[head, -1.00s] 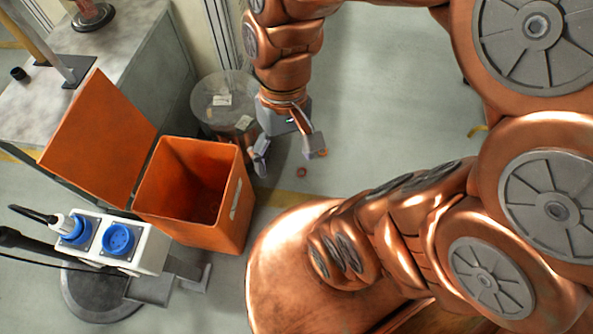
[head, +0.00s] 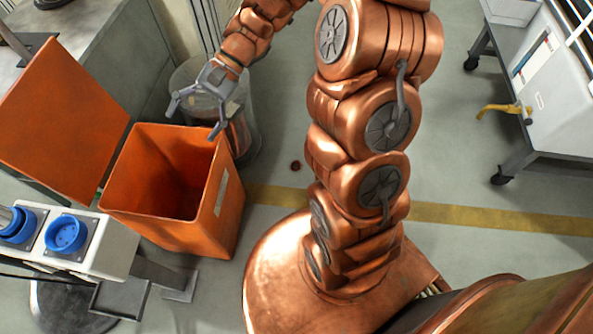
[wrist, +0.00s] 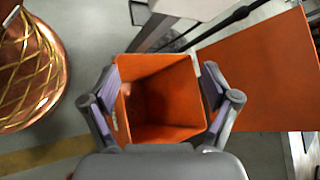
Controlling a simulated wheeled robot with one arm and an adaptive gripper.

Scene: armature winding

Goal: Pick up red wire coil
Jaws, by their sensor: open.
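A small dark red round object (head: 296,165), which looks like the red wire coil, lies on the floor to the right of the orange bin. It is too small to make out its windings. My gripper (head: 194,120) is open, above the far side of the open orange bin (head: 228,205), and apart from the red object. In the wrist view my gripper's spread fingers (wrist: 160,90) frame the bin's opening (wrist: 165,60). A faint pale spot shows inside the bin, but I cannot tell what it is. No coil shows between the fingers.
The bin's orange lid (head: 60,130) stands open on the left. A clear cylindrical container (head: 245,140) stands behind the bin. A white box with blue sockets (head: 100,245) is at front left. A wheeled cart (head: 565,110) with a yellow tap is at right.

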